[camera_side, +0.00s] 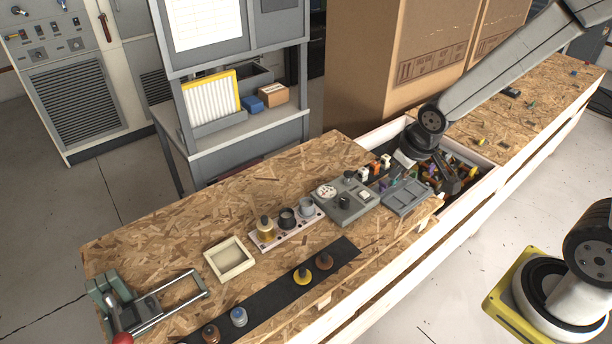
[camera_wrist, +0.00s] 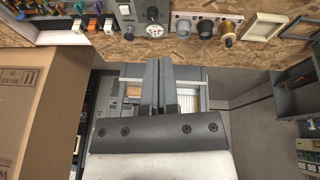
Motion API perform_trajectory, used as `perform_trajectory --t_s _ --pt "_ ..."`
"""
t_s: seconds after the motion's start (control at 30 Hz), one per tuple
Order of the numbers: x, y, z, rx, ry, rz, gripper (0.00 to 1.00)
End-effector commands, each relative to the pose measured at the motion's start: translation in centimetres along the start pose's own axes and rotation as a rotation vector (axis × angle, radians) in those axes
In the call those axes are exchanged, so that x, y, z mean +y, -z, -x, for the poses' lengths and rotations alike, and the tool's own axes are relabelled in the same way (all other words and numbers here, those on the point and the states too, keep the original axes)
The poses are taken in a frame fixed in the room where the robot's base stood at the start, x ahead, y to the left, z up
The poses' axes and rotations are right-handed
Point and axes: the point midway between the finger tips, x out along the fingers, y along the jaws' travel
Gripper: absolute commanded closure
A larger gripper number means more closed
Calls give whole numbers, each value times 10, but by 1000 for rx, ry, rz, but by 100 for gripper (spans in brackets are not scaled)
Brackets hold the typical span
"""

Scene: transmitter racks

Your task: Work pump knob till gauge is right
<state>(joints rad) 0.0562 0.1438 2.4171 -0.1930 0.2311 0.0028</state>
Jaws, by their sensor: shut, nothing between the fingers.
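The grey pump panel (camera_side: 357,212) sits on the chipboard bench. It carries a round white gauge (camera_side: 325,190), a dark knob (camera_side: 344,202) and a small pale switch (camera_side: 364,194). In the wrist view the gauge (camera_wrist: 152,14) shows at the top with a small red mark near it, but its needle is too small to read. My gripper (camera_wrist: 166,62) is shut and empty, its fingers side by side. In the wrist view it is apart from the panel, with the cabinet and floor behind it. My arm reaches in from the upper right in the side view.
A pale rack with several round knobs (camera_side: 265,240), a cream frame (camera_side: 230,259) and a black strip (camera_side: 268,305) lie left of the panel. A grey tray (camera_side: 405,197) and a bin of loose parts lie right. A tall cardboard box (camera_side: 375,60) stands behind the bench.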

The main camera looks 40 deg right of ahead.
Motion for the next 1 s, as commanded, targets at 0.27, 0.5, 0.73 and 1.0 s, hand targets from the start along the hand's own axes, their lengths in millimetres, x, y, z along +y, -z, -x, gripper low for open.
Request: perform_trajectory --t_s 0.27,0.5,0.73,1.0 --pt "37 58 -33 121 -60 152 100" --pt "65 100 -64 221 -91 295 100" --pt "89 132 -95 310 -103 435 100" --pt "112 155 -135 404 -92 602 100"
